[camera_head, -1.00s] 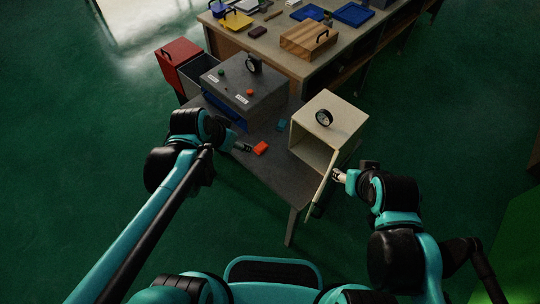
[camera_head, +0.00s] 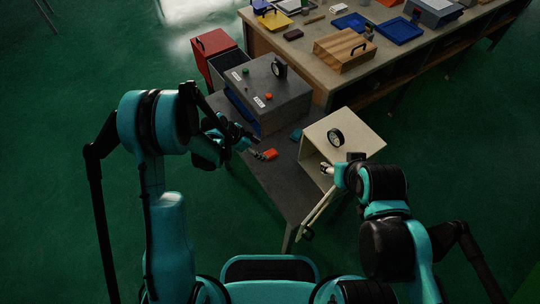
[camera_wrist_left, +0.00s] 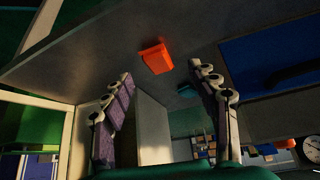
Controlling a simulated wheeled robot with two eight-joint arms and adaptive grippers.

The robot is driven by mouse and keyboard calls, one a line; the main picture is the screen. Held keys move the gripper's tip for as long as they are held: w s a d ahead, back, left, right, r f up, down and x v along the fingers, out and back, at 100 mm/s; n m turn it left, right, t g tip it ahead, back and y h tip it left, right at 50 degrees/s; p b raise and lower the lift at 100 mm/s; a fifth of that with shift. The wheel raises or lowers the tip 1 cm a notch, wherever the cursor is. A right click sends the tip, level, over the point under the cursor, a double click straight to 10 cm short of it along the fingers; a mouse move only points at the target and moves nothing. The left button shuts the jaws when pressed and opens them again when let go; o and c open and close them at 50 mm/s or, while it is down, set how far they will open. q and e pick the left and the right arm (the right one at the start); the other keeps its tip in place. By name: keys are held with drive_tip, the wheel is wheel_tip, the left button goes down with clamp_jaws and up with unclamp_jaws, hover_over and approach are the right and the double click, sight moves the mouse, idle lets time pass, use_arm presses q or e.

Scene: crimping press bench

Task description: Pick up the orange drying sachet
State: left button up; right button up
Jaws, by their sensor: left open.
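The orange drying sachet (camera_head: 270,154) lies on the dark grey bench top (camera_head: 277,185), in front of the grey press housing. My left gripper (camera_head: 250,149) is just left of the sachet in the head view, open and empty. In the left wrist view the sachet (camera_wrist_left: 155,58) appears beyond the two spread fingertips (camera_wrist_left: 165,78), apart from them. My right gripper (camera_head: 327,169) is at the front of the cream box (camera_head: 345,125), close to its open door (camera_head: 318,212). Whether its fingers are shut or touch the door is unclear.
The grey press housing (camera_head: 280,95) stands behind the sachet. A small teal item (camera_head: 296,135) lies to the sachet's right, near the cream box. A red bin (camera_head: 213,43) stands at the back left. A long table with a wooden box (camera_head: 344,50) and blue trays is behind.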

sight(269, 154)
use_arm(q)
drive_tip(key=b+x, duration=0.2)
drive_tip(key=x, duration=0.3)
drive_tip(key=shift+d+f+b, duration=0.25)
drive_tip(key=shift+b, duration=0.05)
drive_tip(key=shift+s+r, duration=0.1)
drive_tip(key=shift+c, duration=0.7)
drive_tip(key=c, duration=1)
